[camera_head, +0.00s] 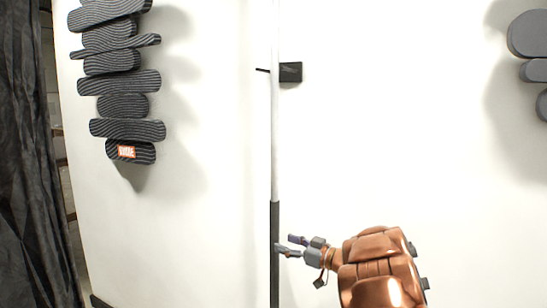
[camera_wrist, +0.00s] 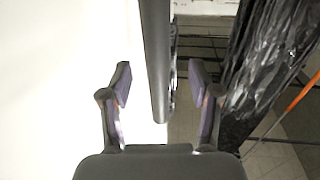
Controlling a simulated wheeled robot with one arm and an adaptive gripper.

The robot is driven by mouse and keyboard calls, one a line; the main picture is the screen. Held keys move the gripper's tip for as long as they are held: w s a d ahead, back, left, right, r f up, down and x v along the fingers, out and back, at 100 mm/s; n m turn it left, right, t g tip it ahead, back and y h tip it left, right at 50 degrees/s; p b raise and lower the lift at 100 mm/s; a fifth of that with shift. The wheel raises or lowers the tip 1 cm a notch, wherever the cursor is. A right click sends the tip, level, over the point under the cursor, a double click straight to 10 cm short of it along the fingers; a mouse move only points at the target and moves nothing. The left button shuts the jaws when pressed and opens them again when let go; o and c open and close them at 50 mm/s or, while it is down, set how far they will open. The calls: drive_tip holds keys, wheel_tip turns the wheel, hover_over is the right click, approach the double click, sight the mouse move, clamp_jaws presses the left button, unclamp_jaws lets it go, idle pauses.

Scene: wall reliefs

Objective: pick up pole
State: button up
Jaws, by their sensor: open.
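The pole (camera_head: 275,150) stands upright against the white wall in the head view, with a pale upper part and a dark grey lower part. In the wrist view the dark lower part of the pole (camera_wrist: 157,60) shows between the two fingers, its end in sight. My gripper (camera_head: 284,245) is beside the dark part in the head view, with its fingertips close to it. In the wrist view my gripper (camera_wrist: 160,82) is open, one finger on each side of the pole. I cannot tell whether either finger touches it.
A small dark bracket (camera_head: 290,72) is on the wall beside the pole. A striped grey relief (camera_head: 121,105) hangs at left, and a plain grey relief (camera_head: 530,35) at right. A dark curtain (camera_head: 35,160) hangs at far left. The wall around the pole is mostly bare.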

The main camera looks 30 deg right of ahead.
sight(274, 238)
drive_tip(key=shift+x, duration=2.7)
drive_tip(key=shift+d+r, duration=0.1)
drive_tip(key=shift+r, duration=0.05)
clamp_jaws()
